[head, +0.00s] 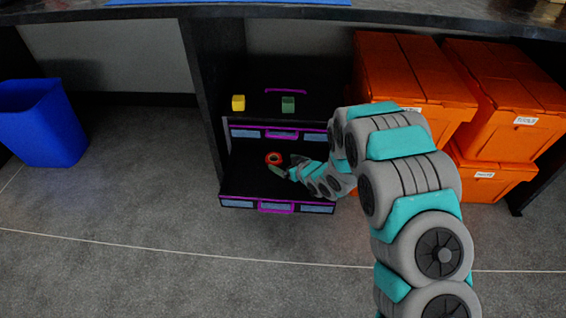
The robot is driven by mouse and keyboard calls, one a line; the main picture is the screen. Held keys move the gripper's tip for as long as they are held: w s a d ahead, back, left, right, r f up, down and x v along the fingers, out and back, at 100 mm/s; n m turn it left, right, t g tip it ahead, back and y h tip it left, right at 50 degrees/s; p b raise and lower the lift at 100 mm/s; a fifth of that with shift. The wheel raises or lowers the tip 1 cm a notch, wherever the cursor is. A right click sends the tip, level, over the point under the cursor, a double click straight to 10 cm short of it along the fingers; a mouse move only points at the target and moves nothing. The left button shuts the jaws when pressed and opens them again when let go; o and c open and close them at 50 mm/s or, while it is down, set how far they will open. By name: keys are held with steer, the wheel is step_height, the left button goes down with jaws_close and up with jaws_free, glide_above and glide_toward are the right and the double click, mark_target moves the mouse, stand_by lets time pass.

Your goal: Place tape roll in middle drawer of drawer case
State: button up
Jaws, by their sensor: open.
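The black drawer case (258,80) with purple trim stands under the table. Its upper drawer (309,134) looks shut. The drawer below it (228,190) is pulled out, its front with a purple handle facing me. Any drawer beneath is hidden. The red-orange tape roll (273,158) shows over the far middle part of the open drawer's floor and looks to lie in it. My gripper (284,165) is open, just to the right and front of the roll, inside the drawer's outline. I cannot tell whether a finger touches the roll.
A yellow block (238,102) and a green block (288,104) sit on the case top. Stacked orange bins (410,75) stand to the right, beside my arm. A blue bin (42,122) stands on the left. The grey floor in front is clear.

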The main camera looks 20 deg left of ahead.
steer(key=shift+s+d+r, duration=0.15)
steer(key=shift+s+d, duration=0.1)
steer(key=shift+d, duration=0.1)
